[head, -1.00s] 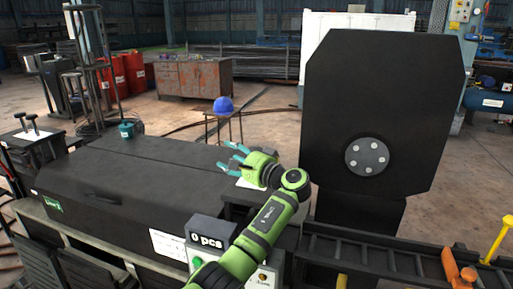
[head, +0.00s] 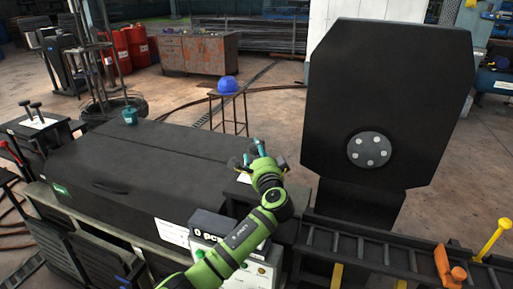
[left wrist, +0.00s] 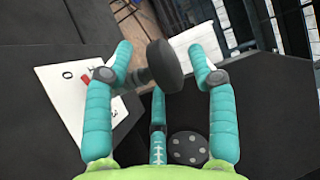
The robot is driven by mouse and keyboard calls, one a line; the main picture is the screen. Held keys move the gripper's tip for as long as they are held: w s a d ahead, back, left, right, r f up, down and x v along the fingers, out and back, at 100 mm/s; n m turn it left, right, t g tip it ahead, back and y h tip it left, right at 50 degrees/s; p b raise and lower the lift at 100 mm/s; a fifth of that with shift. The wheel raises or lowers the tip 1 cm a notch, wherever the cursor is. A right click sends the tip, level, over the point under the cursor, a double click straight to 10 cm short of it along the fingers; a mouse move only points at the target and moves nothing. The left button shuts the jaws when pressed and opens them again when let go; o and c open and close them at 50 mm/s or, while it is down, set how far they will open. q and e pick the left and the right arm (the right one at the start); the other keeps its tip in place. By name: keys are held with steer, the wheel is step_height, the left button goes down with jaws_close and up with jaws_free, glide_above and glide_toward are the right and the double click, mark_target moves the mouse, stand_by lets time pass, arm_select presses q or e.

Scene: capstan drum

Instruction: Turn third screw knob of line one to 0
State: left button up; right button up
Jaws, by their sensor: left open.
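A black round screw knob (left wrist: 166,66) on a short shaft shows in the left wrist view. A white label (left wrist: 92,98) with a 0, a 3 and a red mark lies beside it, partly hidden by a finger. My left gripper (left wrist: 166,72) is open, with its teal fingers on either side of the knob and a third finger below; I cannot tell whether any finger touches it. In the head view my left gripper (head: 257,153) is over the box right of the long black cabinet. My right gripper is not in view.
A tall black plate (head: 395,80) with a grey bolted hub (head: 369,150) stands right of my left gripper. The long black cabinet (head: 125,170) is at left. A counter box (head: 207,222) is near my arm. A stool with a blue cap (head: 228,86) stands behind.

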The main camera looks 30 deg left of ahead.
arm_select(q)
steer(key=shift+x, duration=0.9)
jaws_close()
steer(key=n+g+y+b, duration=0.1)
steer(key=g+b, duration=0.1)
steer(key=b, duration=0.1)
steer(key=shift+d+f+n+y, duration=0.1)
steer(key=shift+f+n+y, duration=0.25)
steer(key=shift+n+y, duration=0.05)
steer(key=shift+r+n+g+y+b, duration=0.15)
steer(key=shift+n+g+y+b, duration=0.2)
steer(key=shift+g+b, duration=0.3)
